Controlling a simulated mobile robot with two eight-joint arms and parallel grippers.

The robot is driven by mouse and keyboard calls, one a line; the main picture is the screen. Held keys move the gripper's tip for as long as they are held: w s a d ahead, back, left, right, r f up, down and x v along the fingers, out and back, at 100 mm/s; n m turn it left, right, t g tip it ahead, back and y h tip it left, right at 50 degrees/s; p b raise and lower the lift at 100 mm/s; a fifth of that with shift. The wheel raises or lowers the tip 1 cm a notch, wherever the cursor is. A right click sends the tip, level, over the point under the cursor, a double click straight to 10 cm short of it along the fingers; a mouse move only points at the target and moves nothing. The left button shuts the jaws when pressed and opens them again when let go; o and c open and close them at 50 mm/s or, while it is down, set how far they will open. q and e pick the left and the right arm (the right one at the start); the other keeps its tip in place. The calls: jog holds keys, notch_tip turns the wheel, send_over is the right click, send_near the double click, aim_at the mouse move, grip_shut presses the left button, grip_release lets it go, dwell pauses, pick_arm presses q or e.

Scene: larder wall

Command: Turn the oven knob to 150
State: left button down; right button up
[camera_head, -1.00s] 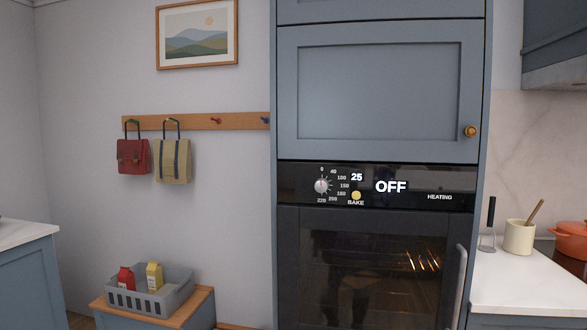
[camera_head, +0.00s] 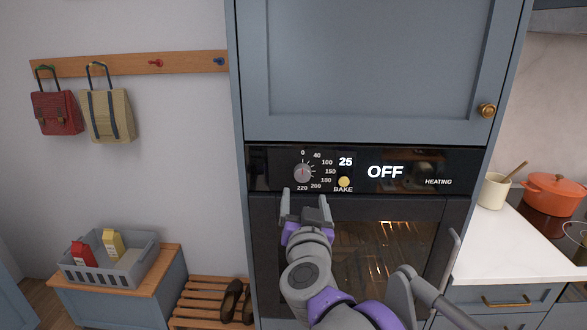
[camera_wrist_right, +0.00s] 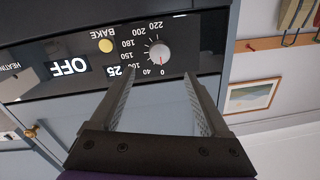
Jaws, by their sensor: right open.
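The oven knob (camera_head: 303,173) is a small silver dial on the black control panel (camera_head: 270,168), with marks from 0 to 220 around it. Its red pointer is at the 0 mark. The display reads 25 and OFF, with BAKE under a yellow button (camera_head: 344,182). My right gripper (camera_head: 304,198) is open and empty, just below the knob in the head view. In the right wrist view the knob (camera_wrist_right: 160,53) shows upside down, beyond the open fingers (camera_wrist_right: 165,90) and not touched. My left gripper is not in view.
The oven door (camera_head: 350,215) with its vertical handle (camera_head: 447,262) is below the panel. A blue cabinet door (camera_head: 370,60) is above. A grey basket (camera_head: 110,277) with cartons stands at left. A counter with an orange pot (camera_head: 553,195) is at right.

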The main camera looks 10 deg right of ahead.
aim_at(303, 176)
jog(key=p+x, duration=0.1)
jog(key=x, duration=0.8)
jog(key=shift+w+d+f, duration=0.1)
jog(key=shift+w, duration=0.15)
grip_shut()
